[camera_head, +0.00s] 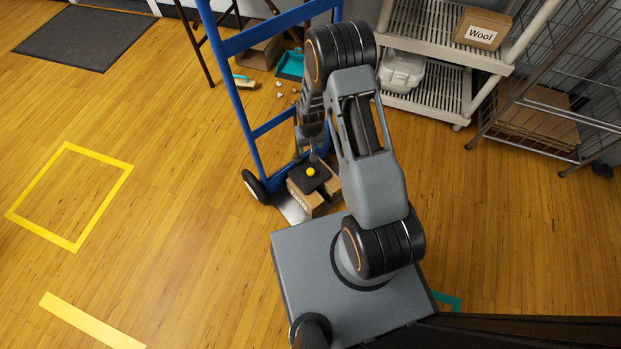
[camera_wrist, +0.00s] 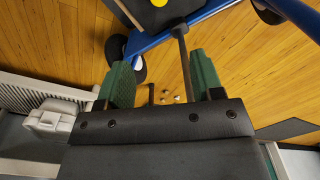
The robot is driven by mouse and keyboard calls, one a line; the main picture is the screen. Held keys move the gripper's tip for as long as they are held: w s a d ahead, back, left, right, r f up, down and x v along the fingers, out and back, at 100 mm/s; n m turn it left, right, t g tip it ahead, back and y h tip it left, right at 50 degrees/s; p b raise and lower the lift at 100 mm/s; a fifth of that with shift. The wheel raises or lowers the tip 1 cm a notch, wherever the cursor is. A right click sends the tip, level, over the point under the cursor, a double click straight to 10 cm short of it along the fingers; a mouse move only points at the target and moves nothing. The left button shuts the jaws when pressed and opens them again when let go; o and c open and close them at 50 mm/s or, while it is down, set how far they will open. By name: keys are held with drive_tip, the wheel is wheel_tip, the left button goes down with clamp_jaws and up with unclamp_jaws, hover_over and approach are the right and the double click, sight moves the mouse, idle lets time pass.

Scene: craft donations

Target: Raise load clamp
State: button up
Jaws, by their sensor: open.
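The load clamp (camera_head: 316,182) is a dark plate with a yellow knob, resting on cardboard boxes (camera_head: 305,199) at the foot of a blue hand truck (camera_head: 240,42). In the wrist view, the clamp's dark plate (camera_wrist: 136,10) and yellow knob show at the top edge, beyond the fingertips. My gripper (camera_wrist: 160,62) has two green fingers spread apart, with nothing held. A grey rod reaches down from the clamp area beside the right finger; contact cannot be told. In the head view my arm partly hides the truck, and the fingers are hard to make out.
A white shelf rack (camera_head: 420,100) with a wool box (camera_head: 482,29) stands at the back right, beside a wire rack (camera_head: 545,110). A teal dustpan (camera_head: 290,65), a brush and small debris lie behind the truck. The floor at left is clear, with a yellow taped square (camera_head: 118,160).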

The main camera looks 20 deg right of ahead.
sight(311, 171)
drive_tip(key=f+b, duration=0.6)
drive_tip(key=f, duration=1.2)
drive_tip(key=shift+s+b, duration=0.2)
drive_tip(key=shift+b, duration=0.1)
drive_tip(key=shift+c, duration=0.2)
clamp_jaws()
